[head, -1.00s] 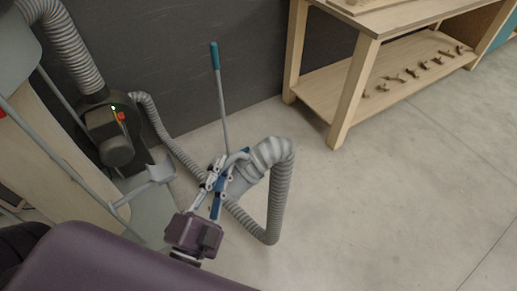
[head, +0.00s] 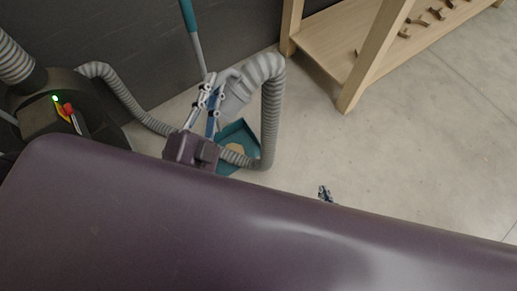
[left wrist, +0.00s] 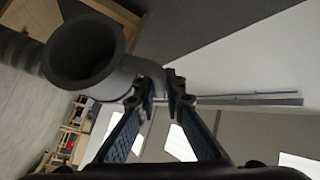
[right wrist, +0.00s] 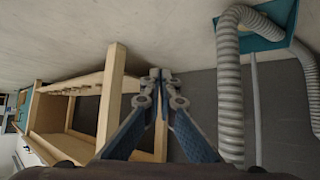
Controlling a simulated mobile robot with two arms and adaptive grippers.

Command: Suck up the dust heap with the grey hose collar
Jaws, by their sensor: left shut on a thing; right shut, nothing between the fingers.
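The grey hose collar (head: 236,97) is in the grip of my left gripper (head: 214,92), above the floor. In the left wrist view, my left gripper (left wrist: 172,82) is shut on the collar's side, and the collar (left wrist: 84,52) shows its round open mouth. A tan dust heap (head: 235,149) lies in a teal dustpan (head: 240,131), partly hidden by the hose and my left gripper. My right gripper (head: 325,192) is shut and empty, low in the head view; it also shows in the right wrist view (right wrist: 161,78).
The ribbed grey hose (head: 270,120) loops down past the dustpan and runs left to a dark dust extractor (head: 60,110) with a green light. A teal-gripped handle (head: 193,40) stands near the wall. A wooden bench (head: 365,60) stands right; the floor before it is clear.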

